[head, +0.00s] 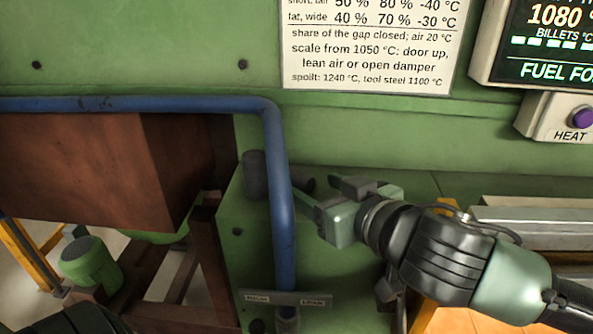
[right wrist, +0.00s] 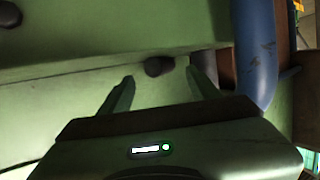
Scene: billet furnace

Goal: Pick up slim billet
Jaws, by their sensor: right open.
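My right gripper (head: 322,188) is open and empty over the green ledge, to the right of the blue pipe. In the right wrist view its two fingers (right wrist: 160,84) point at a small dark rounded piece (right wrist: 159,66) lying on the ledge against the green wall. The piece is short of the fingertips' grasp and partly shows in the head view (head: 306,183). A thicker dark upright cylinder (head: 254,176) stands left of the pipe. I cannot tell for sure which of these is the slim billet. My left gripper is not in view.
The blue pipe (head: 282,210) runs down close beside the right gripper. A brown box (head: 90,170) is at the left. Grey metal bars (head: 535,214) lie at the right. A heat panel (head: 560,115) and a notice (head: 370,45) are on the wall.

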